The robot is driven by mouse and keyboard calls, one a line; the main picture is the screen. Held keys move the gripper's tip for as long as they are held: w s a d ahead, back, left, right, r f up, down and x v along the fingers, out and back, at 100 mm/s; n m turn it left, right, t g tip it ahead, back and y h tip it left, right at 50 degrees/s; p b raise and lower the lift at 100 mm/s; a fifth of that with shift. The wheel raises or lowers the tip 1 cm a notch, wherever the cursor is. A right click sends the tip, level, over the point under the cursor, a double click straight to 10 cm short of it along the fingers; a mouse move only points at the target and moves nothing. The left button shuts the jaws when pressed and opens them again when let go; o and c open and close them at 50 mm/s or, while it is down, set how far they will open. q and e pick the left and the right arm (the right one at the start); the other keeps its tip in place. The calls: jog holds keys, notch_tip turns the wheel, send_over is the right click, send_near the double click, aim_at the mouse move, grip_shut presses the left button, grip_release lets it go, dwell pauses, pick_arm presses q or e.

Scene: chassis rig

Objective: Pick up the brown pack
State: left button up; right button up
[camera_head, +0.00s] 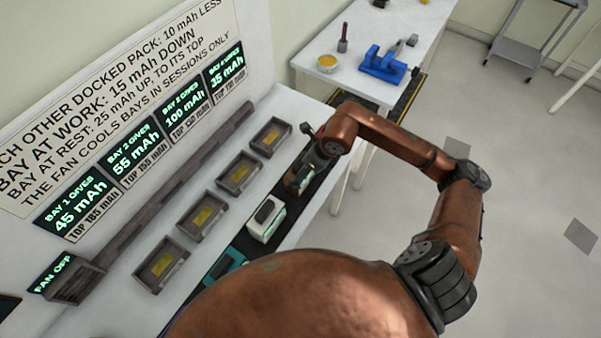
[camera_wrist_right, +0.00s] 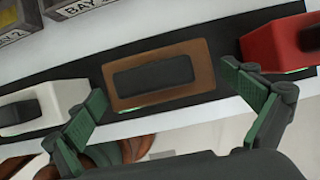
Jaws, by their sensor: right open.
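The brown pack (camera_wrist_right: 155,77) lies on a dark strip, with a brown rim and a dark raised middle. In the head view the brown pack (camera_head: 299,179) is partly covered by my right arm. My right gripper (camera_wrist_right: 165,86) is open. Its green-padded fingers stand apart toward the left and right ends of the pack, on the near side of it, with nothing held between them. In the head view my right gripper (camera_head: 308,157) is over the far part of the strip, mostly hidden by its own wrist. My left gripper is not in view.
A white pack (camera_head: 266,219) and a teal pack (camera_head: 226,266) lie along the same strip. A red pack (camera_wrist_right: 278,42) lies on the other side of the brown one. Several grey bays (camera_head: 202,215) line the bench below the signs. A side table holds a blue fixture (camera_head: 382,66).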

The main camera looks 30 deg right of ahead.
jog(key=shift+x, duration=1.1)
jog(key=shift+w+a+f, duration=0.1)
jog(key=shift+c, duration=0.7)
jog(key=c, duration=1.1)
jog(key=shift+c, duration=1.4)
jog(key=shift+r, duration=0.5)
notch_tip(320, 180, up, 2)
jog(key=shift+r, duration=0.15)
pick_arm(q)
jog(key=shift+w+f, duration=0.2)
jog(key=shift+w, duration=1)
pick_arm(e)
jog(key=s+r, duration=0.9)
jog(key=s, duration=0.5)
jog(key=shift+r, duration=0.4)
